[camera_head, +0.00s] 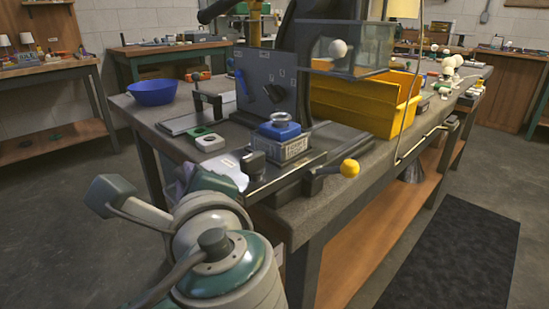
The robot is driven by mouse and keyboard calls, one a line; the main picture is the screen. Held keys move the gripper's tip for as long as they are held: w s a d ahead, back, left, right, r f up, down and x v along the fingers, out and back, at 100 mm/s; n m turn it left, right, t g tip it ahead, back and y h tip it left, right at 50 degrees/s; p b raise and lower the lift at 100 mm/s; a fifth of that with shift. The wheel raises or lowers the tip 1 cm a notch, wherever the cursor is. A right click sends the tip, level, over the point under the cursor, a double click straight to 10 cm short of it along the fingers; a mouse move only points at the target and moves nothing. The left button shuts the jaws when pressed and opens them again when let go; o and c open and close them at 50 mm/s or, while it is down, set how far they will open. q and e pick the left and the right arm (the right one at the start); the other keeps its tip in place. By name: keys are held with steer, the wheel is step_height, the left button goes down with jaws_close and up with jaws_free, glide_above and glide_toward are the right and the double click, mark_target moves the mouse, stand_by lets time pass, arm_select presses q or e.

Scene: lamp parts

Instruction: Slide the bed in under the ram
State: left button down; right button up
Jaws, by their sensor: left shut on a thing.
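The bed (290,172) is a dark sliding plate at the front of the press on the bench. A grey fixture (282,152) on it holds a blue part with a silvery round top (281,125). A short black handle (254,164) stands at the bed's near left end. My left gripper (242,172) is at this handle and appears shut on it; my own green and white arm partly hides the fingers. The press's dark column (294,32) rises behind a grey panel (270,82). I cannot make out the ram clearly. My right gripper is not in view.
A lever with a yellow knob (349,168) juts out at the bench front. A yellow bin (365,107) stands right of the press, a blue bowl (152,92) at the left. A green and white block (208,142) lies left of the bed. A dark mat (455,255) covers the floor at right.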

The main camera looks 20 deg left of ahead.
mark_target(211, 166)
arm_select(q)
steer(key=shift+f, duration=0.1)
stand_by(0.6)
steer(key=shift+w+f, duration=0.1)
steer(key=w, duration=0.1)
steer(key=w+d+b, duration=0.1)
steer(key=w, duration=0.1)
steer(key=shift+w+d+b, duration=0.15)
steer(key=shift+d+b, duration=0.1)
steer(key=shift+b, duration=0.15)
steer(key=shift+w, duration=0.15)
steer(key=c, duration=0.9)
jaws_free()
steer(key=shift+o, duration=0.2)
steer(key=p+v, duration=0.1)
steer(key=v, duration=0.9)
steer(key=shift+p, duration=0.3)
